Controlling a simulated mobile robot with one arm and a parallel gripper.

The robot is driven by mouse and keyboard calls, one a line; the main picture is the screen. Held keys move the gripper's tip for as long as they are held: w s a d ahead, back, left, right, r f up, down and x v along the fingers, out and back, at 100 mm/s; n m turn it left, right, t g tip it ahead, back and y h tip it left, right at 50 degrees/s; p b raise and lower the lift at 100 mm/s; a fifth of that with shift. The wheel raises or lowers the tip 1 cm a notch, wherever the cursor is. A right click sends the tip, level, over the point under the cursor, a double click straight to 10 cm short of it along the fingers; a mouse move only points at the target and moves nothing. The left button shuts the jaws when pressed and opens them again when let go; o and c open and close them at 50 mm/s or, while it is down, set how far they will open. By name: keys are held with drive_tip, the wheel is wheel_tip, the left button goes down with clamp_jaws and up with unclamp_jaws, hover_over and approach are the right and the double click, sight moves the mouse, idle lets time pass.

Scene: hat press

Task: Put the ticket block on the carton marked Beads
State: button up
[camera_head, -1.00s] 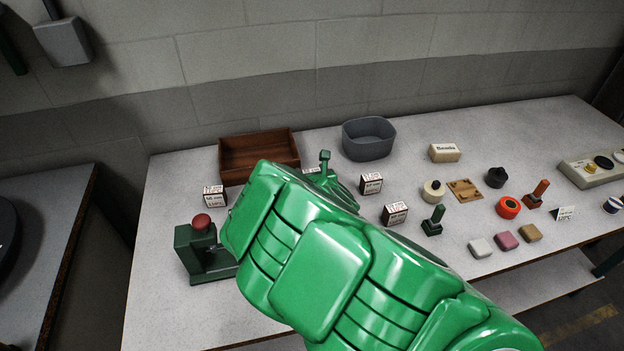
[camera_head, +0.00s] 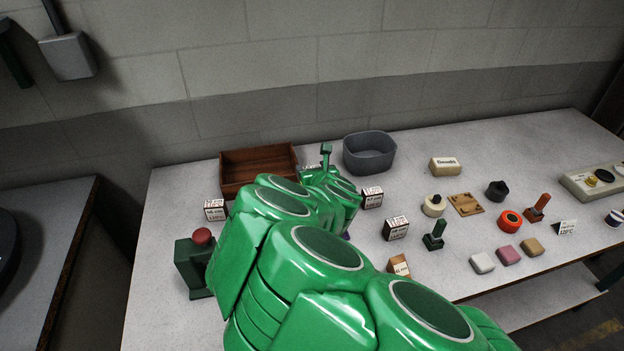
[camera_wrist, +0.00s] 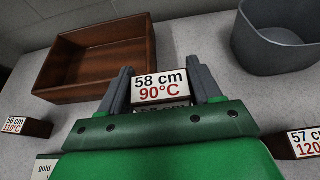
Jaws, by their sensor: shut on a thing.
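The ticket block (camera_wrist: 160,85), white-faced and marked 58 cm 90°C, sits between the two grey fingers of my gripper (camera_wrist: 162,74) in the wrist view. My gripper is shut on it. In the head view my green arm hides most of the gripper and block, which are near the wooden tray. I cannot tell whether the block is clear of the table. The carton marked Beads (camera_head: 445,167) is a cream box at the back of the table, right of the grey bin and well to the right of my gripper. Its top looks bare.
The wooden tray (camera_head: 258,170) and grey bin (camera_head: 369,153) stand at the back. Stamps, soaps and a cream pot (camera_head: 434,206) stand in front of the carton. Table between bin and carton is clear.

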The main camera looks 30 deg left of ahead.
drive_tip(key=shift+r, duration=1.75)
